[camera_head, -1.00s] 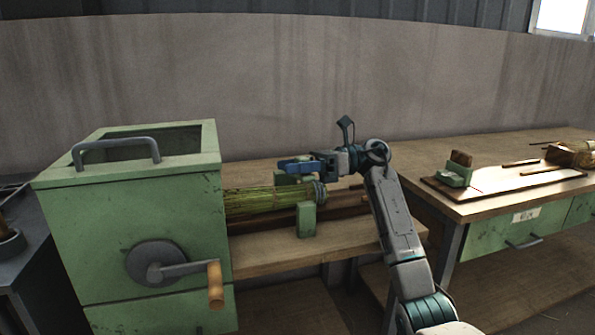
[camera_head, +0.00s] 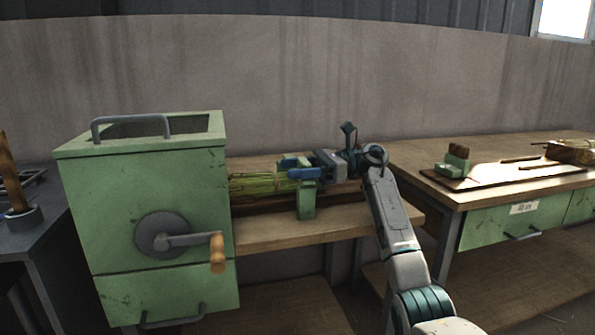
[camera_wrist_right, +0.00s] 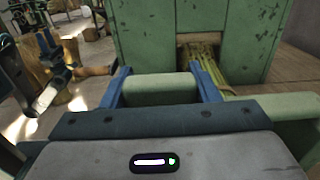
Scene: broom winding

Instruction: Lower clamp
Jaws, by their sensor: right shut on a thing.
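My right gripper (camera_head: 297,168) comes in from the right over the end of a straw bundle (camera_head: 258,185). Its blue fingers are shut on the pale green bar of the clamp (camera_wrist_right: 160,91), one finger on each side. The green clamp post (camera_head: 306,203) stands on the bench beneath the gripper. The bundle runs from the green machine box (camera_head: 150,200) to the clamp; its right end is hidden behind the gripper. The bundle also shows in the right wrist view (camera_wrist_right: 201,65). I cannot tell whether the bar touches the straw.
The machine has a crank with a wooden handle (camera_head: 217,254) in front. A wooden bench (camera_head: 275,237) carries the clamp. At the right, another table (camera_head: 487,197) holds a board and a small green block (camera_head: 452,165). A dark table (camera_head: 40,235) stands at the left.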

